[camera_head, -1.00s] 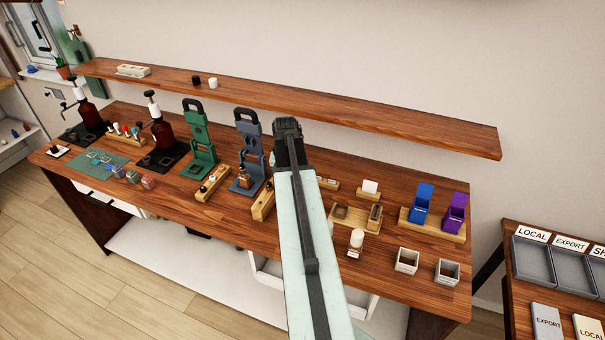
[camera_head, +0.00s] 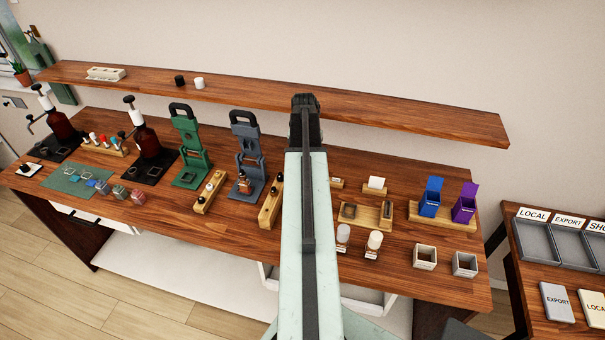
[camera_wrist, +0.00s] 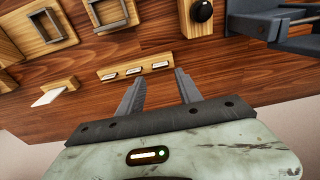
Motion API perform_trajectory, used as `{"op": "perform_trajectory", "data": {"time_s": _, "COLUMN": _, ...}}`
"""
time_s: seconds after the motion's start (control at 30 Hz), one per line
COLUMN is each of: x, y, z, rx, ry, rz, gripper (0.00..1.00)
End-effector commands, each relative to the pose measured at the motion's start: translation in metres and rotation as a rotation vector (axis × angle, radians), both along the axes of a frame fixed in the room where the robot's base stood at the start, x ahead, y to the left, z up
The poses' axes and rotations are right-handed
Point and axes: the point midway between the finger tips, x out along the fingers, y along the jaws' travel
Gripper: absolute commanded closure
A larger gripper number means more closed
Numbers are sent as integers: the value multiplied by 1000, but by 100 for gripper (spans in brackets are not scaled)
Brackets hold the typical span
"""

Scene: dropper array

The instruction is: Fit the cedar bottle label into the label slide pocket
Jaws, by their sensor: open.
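My gripper (camera_wrist: 159,76) is open and empty in the wrist view, with its two fingers apart. A small wooden strip (camera_wrist: 151,61) with several pale label pieces (camera_wrist: 134,70) lies just beyond the fingertips. I cannot read which one is cedar. In the head view this strip (camera_head: 337,183) is partly hidden by my arm. I cannot tell whether one is the label slide pocket. The fingers are hidden in the head view.
Two white-capped bottles (camera_head: 374,244) stand in front of the board. Green (camera_head: 189,150) and grey (camera_head: 247,150) presses stand left. A shelf (camera_head: 400,121) runs along the wall behind.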

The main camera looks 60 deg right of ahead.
Motion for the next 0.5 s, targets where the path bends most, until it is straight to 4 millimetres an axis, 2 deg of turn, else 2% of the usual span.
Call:
{"op": "perform_trajectory", "data": {"time_s": 0.03, "x": 1, "y": -1, "z": -10, "rx": 0, "ry": 0, "rz": 0, "gripper": 58}}
{"op": "perform_trajectory", "data": {"time_s": 0.13, "x": 1, "y": -2, "z": -24, "rx": 0, "ry": 0, "rz": 1, "gripper": 58}}
{"op": "perform_trajectory", "data": {"time_s": 0.33, "x": 1, "y": -3, "z": -27, "rx": 0, "ry": 0, "rz": 1, "gripper": 58}}
{"op": "perform_trajectory", "data": {"time_s": 0.5, "x": 2, "y": -7, "z": -53, "rx": 0, "ry": 0, "rz": 1, "gripper": 58}}
